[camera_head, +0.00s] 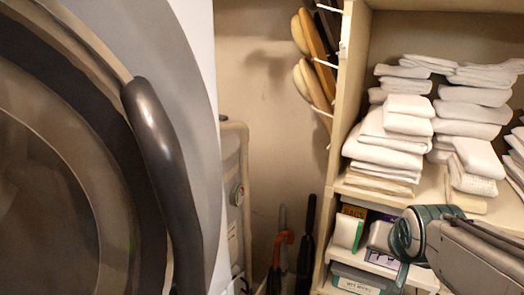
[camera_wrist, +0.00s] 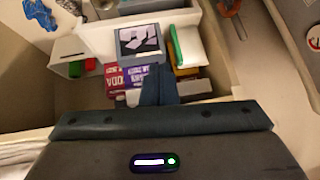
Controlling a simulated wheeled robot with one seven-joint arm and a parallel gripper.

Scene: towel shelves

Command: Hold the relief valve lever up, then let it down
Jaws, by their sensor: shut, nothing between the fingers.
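I cannot pick out the relief valve lever in either view. A pale tank-like unit (camera_head: 234,160) with a small round fitting (camera_head: 237,194) stands behind the washer, partly hidden by it; I cannot tell whether the lever is on it. My gripper (camera_wrist: 158,80) is shut and empty in the wrist view, its dark fingers together and pointing at the boxes on the lower shelf. In the head view my arm comes in from the lower right, in front of the shelves and well right of the pale unit.
A front-loading washer (camera_head: 60,170) with a dark door handle (camera_head: 160,160) fills the left. The wooden shelf (camera_head: 342,110) holds stacked white towels (camera_head: 395,130), with boxes and a grey bin (camera_head: 362,281) below. Umbrellas (camera_head: 280,262) stand in the gap between.

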